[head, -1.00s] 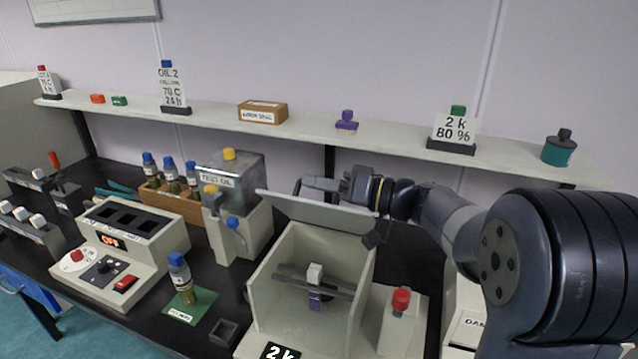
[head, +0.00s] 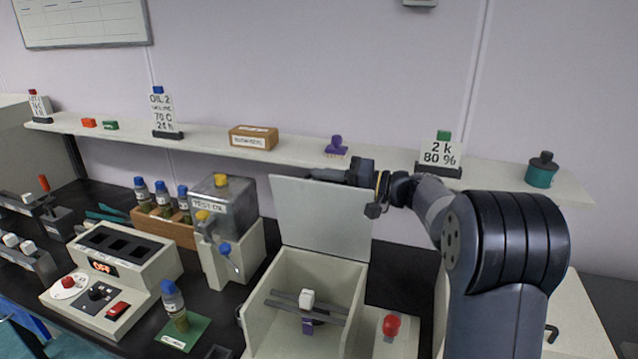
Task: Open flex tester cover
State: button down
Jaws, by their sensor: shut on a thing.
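The flex tester is a pale box (head: 259,312) at the lower middle of the head view. Its cover (head: 310,217) stands nearly upright at the back edge, so the inside is exposed. Inside are grey bars with a white block (head: 306,299) and a purple piece (head: 308,325) below it. My gripper (head: 325,175) is at the cover's upper right edge, shut on it; the cover and the gripper body partly hide the fingertips. A red knob (head: 391,325) is on the tester's right side.
A wall shelf (head: 300,150) runs close behind my gripper, with a purple-handled stamp (head: 336,146) and a "2 k 80 %" sign (head: 441,153) on it. A test oil tank (head: 223,205) stands left of the tester. A control box (head: 112,285) is further left.

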jog(key=shift+w+d+f+m+p, duration=0.15)
jog(key=shift+w+d+m+p, duration=0.15)
jog(key=shift+w+m, duration=0.35)
jog(key=shift+w+d+f+m+p, duration=0.1)
jog(key=shift+w+d+m+p, duration=0.2)
jog(key=shift+w, duration=0.6)
jog(key=c, duration=1.5)
grip_release()
jog(key=b+v, duration=0.3)
jog(key=v, duration=0.7)
jog(key=shift+d, duration=0.35)
jog(key=shift+s+a, duration=0.1)
